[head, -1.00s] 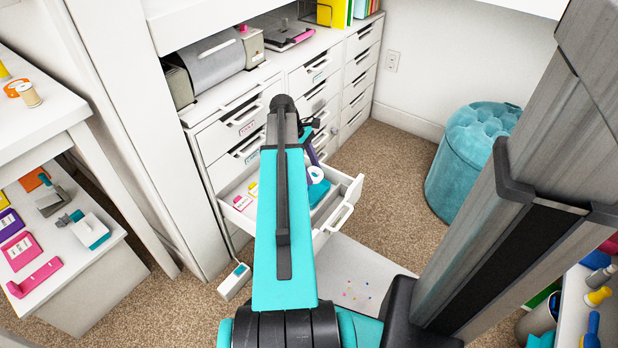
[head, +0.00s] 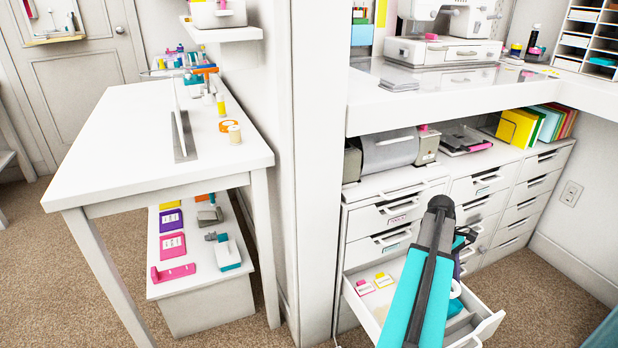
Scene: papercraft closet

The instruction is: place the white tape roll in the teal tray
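The open drawer (head: 486,328) at the lower right holds a teal tray (head: 456,307), partly hidden behind my arm. A white roll (head: 455,289), which looks like the tape roll, shows just right of my arm, over or in the tray. I cannot tell whether it touches the tray. My gripper (head: 458,273) points down into the drawer at the white roll, mostly hidden behind my arm. Its fingertips are not clear, so I cannot tell whether it grips the roll.
Pink and yellow labelled packets (head: 373,284) lie in the drawer's left part. Shut drawers (head: 390,215) stand above and right of it. A white table (head: 150,150) stands at the left, with a low shelf of craft items (head: 185,280) beneath. Carpet (head: 560,290) is clear at the right.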

